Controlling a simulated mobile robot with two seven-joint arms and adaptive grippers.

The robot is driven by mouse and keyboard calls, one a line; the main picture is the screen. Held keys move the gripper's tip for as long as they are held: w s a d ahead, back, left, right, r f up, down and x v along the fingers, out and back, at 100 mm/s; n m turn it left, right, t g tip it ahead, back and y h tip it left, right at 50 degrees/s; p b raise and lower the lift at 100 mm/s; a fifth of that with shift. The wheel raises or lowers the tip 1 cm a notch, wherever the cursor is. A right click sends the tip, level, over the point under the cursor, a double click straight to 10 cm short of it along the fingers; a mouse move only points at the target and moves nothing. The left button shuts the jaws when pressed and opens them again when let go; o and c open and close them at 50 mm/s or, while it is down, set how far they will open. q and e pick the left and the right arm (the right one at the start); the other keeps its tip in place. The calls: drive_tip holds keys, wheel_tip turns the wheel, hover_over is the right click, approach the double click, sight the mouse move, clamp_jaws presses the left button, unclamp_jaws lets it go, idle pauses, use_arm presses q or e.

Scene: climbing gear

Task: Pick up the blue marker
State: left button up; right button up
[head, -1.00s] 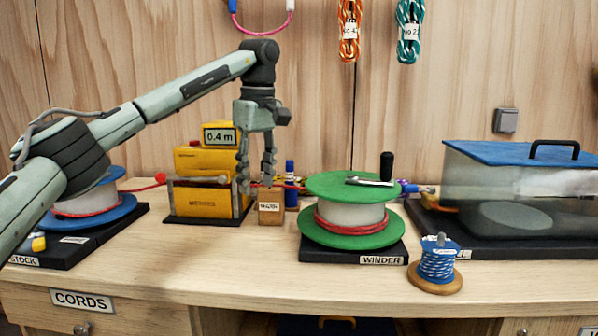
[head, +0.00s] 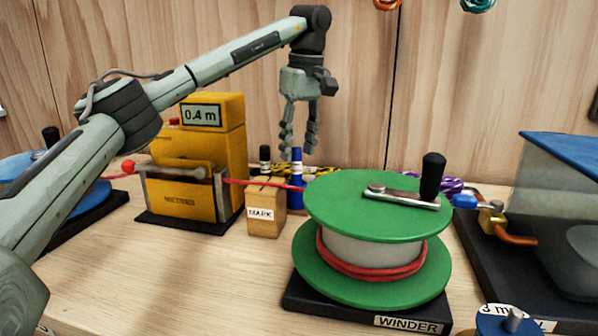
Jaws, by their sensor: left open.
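The blue marker (head: 296,182) stands upright behind the red cord, between the wooden block labelled MARK (head: 267,208) and the green winder reel (head: 368,205). Its lower part is partly hidden. My left gripper (head: 299,147) is open and points down, its fingertips around the height of the marker's top. In the picture the marker's top shows between the fingers, but I cannot tell whether they are at the same depth. The fingers hold nothing. My right gripper is not in view.
A black-capped marker (head: 265,158) stands left of the blue one. The yellow metre box (head: 197,160) is at left, with red cord (head: 258,185) running from it toward the winder. A blue-lidded tank (head: 560,215) stands at right. Yellow-black cord lies behind.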

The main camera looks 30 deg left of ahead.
sight(295, 166)
use_arm(q)
drive_tip(key=f, duration=0.3)
drive_tip(key=a+f, duration=0.1)
drive_tip(key=f, duration=0.1)
drive_tip(key=shift+w+f, duration=0.1)
drive_tip(key=shift+f, duration=0.1)
clamp_jaws()
